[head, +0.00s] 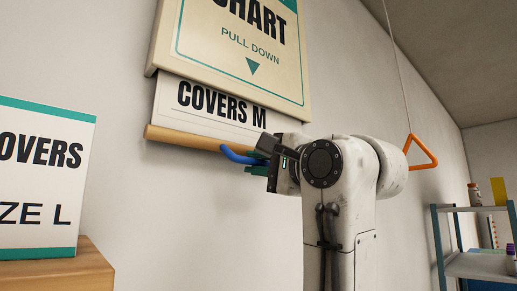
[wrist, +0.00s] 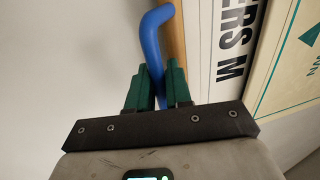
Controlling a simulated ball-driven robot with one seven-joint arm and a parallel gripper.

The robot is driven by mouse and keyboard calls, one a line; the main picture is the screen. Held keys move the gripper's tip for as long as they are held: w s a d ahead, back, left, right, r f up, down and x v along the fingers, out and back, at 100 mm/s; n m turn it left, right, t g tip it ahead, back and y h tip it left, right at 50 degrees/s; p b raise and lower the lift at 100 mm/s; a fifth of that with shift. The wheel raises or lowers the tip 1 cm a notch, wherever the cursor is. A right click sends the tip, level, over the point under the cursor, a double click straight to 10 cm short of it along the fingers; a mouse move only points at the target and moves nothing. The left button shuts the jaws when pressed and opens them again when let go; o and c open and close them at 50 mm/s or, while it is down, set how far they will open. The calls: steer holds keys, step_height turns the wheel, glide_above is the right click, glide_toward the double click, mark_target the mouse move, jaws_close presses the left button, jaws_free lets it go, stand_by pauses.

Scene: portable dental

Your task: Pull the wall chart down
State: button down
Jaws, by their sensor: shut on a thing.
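The wall chart (head: 215,107) hangs on the wall, with a white strip reading "COVERS M" showing below its cream case (head: 215,55) marked "CHART" and "PULL DOWN". A wooden bar (head: 180,138) runs along the strip's lower edge. A blue hook-shaped handle (head: 236,156) sits at the bar. My gripper (head: 262,166) is at the handle, its green fingers shut on it. In the wrist view the blue handle (wrist: 152,40) rises from between the green fingers (wrist: 156,80), beside the wooden bar (wrist: 176,40). The strip's right part is hidden behind my arm in the head view.
A white box (head: 40,180) reading "SIZE L" stands on a wooden surface (head: 75,270) at the left. An orange triangular pull (head: 421,151) hangs on a cord right of my arm. A shelf rack (head: 475,265) with small bottles stands at the far right.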

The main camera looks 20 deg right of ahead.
step_height(320, 180, down, 28)
steer(key=b, duration=1.1)
steer(key=shift+r+b, duration=0.2)
steer(key=shift+b, duration=0.2)
steer(key=c, duration=1.2)
jaws_free()
steer(key=b+v, duration=0.1)
steer(key=v, duration=0.9)
steer(key=shift+s+d, duration=0.1)
steer(key=shift+s, duration=0.3)
steer(key=shift+f, duration=0.1)
